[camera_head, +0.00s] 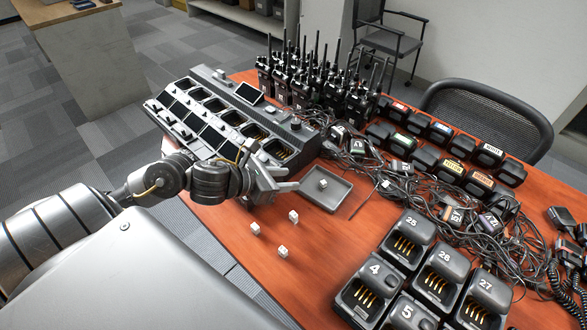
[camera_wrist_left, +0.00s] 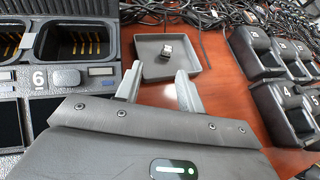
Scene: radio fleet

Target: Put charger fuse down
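A small whitish fuse (camera_head: 322,183) lies in a shallow grey tray (camera_head: 341,197) on the orange-brown table; in the left wrist view the fuse (camera_wrist_left: 178,50) also rests inside the tray (camera_wrist_left: 150,72). Three similar small white fuses sit loose on the table: one (camera_head: 293,216), another (camera_head: 255,229) and a third (camera_head: 282,252). My left gripper (camera_head: 287,179) is just left of the tray. In the left wrist view its fingers (camera_wrist_left: 158,84) are spread apart with nothing between them, near the tray's edge. My right gripper is not in view.
A long multi-bay charger (camera_head: 213,117) stands left of the tray. Numbered single chargers (camera_head: 433,283) stand at the front right. Tangled black cables (camera_head: 440,205) and several radios (camera_head: 310,80) fill the back and right. Bare table lies around the loose fuses.

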